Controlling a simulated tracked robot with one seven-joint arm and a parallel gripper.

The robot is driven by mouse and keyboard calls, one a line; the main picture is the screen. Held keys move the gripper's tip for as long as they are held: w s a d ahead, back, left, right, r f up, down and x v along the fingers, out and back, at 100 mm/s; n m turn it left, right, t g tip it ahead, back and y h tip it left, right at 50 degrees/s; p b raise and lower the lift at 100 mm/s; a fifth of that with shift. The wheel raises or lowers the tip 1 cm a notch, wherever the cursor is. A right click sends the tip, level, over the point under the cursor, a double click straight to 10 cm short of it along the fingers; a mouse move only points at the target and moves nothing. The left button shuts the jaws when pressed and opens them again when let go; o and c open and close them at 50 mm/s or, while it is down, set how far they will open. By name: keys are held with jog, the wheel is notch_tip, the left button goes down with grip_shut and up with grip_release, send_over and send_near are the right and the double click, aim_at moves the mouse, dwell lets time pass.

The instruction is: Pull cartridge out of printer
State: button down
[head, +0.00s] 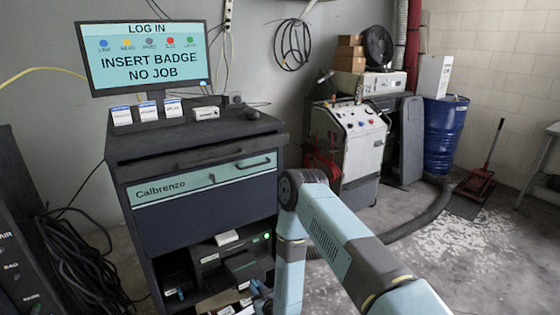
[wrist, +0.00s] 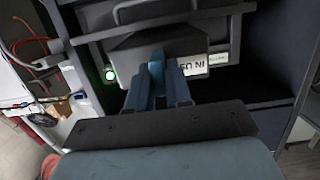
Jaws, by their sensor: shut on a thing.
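The black printer (head: 209,258) sits on the open lower shelf of the cabinet, with a small green light at its right end. A dark block (head: 243,266), which looks like the cartridge, sticks out of its front. In the wrist view the dark cartridge (wrist: 125,46) is right in front of my gripper (wrist: 157,68), with the printer (wrist: 225,42) behind it. My gripper's blue fingers are closed together on the cartridge's near edge. The exact grip is hidden by the fingers. In the head view my gripper (head: 261,289) is low by the shelf, partly hidden by my arm.
The dark cabinet (head: 205,215) has a teal drawer (head: 205,185) above the shelf. A monitor (head: 148,58) on top reads "INSERT BADGE NO JOB". Boxes and papers (head: 238,308) lie below the printer. Cables (head: 75,265) hang at left; a grey machine (head: 350,140) stands to the right.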

jog(key=f+v, duration=0.2)
jog(key=v, duration=0.7)
jog(key=shift+s+d, duration=0.25)
dwell(1.0)
jog(key=shift+r, duration=0.15)
